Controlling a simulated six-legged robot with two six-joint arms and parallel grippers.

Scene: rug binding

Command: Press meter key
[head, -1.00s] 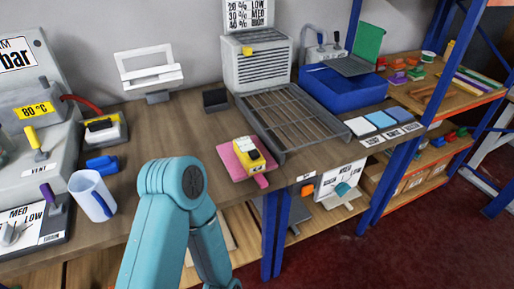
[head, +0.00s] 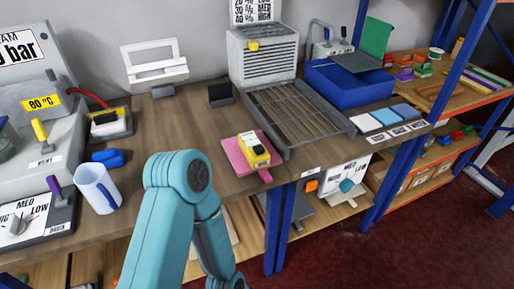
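A small yellow and white device (head: 254,150), which looks like the meter, lies on a pink pad (head: 238,165) near the front edge of the bench. Its key is too small to make out clearly. A teal arm link of mine rises at the bottom centre, left of and in front of the device, apart from it in the picture. Neither gripper shows in the head view.
The wooden bench (head: 190,128) is bare behind the pad. A dark slatted tray (head: 296,112) stands right of the pad, with a blue bin (head: 345,88) beyond it. A pale blue mug (head: 97,187) and a blue object (head: 109,158) stand left. Blue shelf posts (head: 288,222) stand below right.

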